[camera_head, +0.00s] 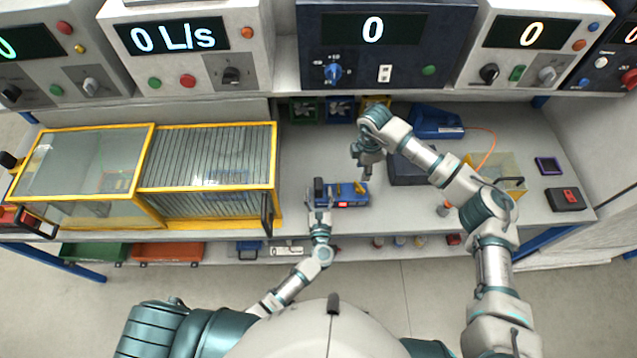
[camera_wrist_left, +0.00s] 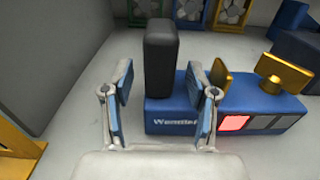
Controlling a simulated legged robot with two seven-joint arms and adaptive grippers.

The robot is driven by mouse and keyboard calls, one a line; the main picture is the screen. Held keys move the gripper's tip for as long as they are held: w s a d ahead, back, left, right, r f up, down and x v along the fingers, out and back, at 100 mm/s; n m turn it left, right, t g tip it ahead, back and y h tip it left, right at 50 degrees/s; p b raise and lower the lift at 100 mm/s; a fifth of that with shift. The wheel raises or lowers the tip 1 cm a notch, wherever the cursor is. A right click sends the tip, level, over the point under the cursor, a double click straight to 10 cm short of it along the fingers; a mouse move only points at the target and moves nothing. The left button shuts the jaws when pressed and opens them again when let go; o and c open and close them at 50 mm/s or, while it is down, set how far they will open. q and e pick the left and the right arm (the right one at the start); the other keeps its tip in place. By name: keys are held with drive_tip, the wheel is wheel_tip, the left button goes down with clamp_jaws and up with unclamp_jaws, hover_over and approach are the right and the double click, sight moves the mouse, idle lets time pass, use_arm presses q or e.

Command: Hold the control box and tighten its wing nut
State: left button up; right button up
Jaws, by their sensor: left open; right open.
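The blue control box (camera_head: 347,199) sits on the bench with a lit red square on its front. A black upright block (camera_wrist_left: 160,60) stands at its left end. Gold wing-shaped parts (camera_wrist_left: 283,68) stand on its top; I cannot tell which piece is the wing nut. My left gripper (camera_head: 319,203) is open at the box's left end. In the left wrist view its fingers (camera_wrist_left: 163,95) are on either side of the black block, with gaps, and the right finger overlaps the box front.
A yellow-framed glass case (camera_head: 205,190) stands left of the box. A dark case (camera_head: 408,172) and a clear yellow-edged bin (camera_head: 497,170) lie to the right. Instrument panels (camera_head: 375,45) line the back. The bench's front edge is close to the box.

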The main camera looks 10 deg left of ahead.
use_arm(q)
drive_tip(key=shift+w+a, duration=0.2)
drive_tip(key=shift+w, duration=0.9)
drive_tip(key=shift+w+a, duration=0.2)
drive_tip(key=shift+w, duration=0.85)
